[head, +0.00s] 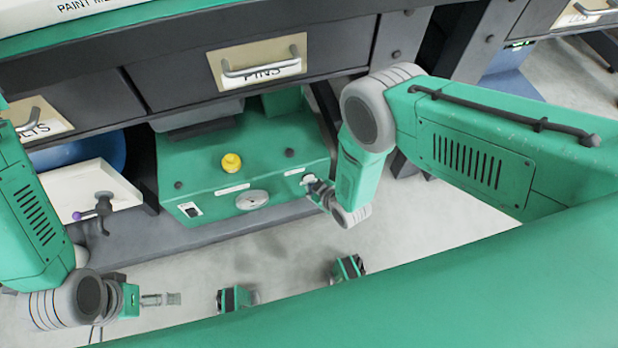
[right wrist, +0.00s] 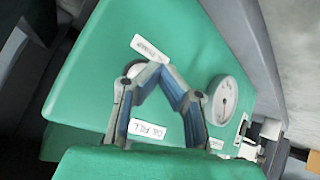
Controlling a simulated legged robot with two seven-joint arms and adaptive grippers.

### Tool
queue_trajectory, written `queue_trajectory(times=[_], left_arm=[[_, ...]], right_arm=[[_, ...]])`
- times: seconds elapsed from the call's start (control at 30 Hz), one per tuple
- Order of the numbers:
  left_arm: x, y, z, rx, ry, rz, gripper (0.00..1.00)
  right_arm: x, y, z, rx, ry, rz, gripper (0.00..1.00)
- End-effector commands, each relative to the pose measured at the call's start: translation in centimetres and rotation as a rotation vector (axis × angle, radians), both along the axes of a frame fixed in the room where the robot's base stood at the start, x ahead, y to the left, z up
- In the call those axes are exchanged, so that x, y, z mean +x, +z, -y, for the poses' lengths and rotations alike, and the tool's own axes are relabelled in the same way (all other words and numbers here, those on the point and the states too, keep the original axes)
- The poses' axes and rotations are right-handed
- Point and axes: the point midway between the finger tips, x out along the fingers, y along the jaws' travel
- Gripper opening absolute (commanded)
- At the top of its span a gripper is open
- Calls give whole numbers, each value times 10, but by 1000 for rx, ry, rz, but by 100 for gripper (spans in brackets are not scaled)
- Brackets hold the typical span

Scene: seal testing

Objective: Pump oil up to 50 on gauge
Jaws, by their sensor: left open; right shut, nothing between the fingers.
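The green oil unit (head: 215,160) stands under the bench, with a yellow knob (head: 231,162) on top. Its round white gauge (head: 252,199) is near the front edge; it also shows in the right wrist view (right wrist: 223,101), too small to read. My right gripper (head: 308,183) is at the unit's right end. In the right wrist view its fingers (right wrist: 155,70) meet at the tips, empty, in front of a round grey part (right wrist: 135,68) and beside the "OIL FILL" label (right wrist: 148,128); contact is unclear. My left gripper (head: 174,299) is open and empty over the floor, away from the unit.
A bench with a "PINS" drawer (head: 262,65) overhangs the unit's back. A white block with a purple-tipped grey handle (head: 98,208) is left of the unit. A black-and-white switch (head: 190,210) is at the unit's front left corner. Grey floor (head: 420,210) is open at right.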

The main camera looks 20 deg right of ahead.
Motion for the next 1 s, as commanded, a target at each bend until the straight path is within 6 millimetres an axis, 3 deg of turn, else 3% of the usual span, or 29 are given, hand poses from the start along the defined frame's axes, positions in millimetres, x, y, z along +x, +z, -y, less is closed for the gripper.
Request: queue_trajectory(times=[1.0], left_arm=[[0, 0, 0, 0, 0, 0, 100]], right_arm=[[10, 1, 0, 0, 0, 0, 0]])
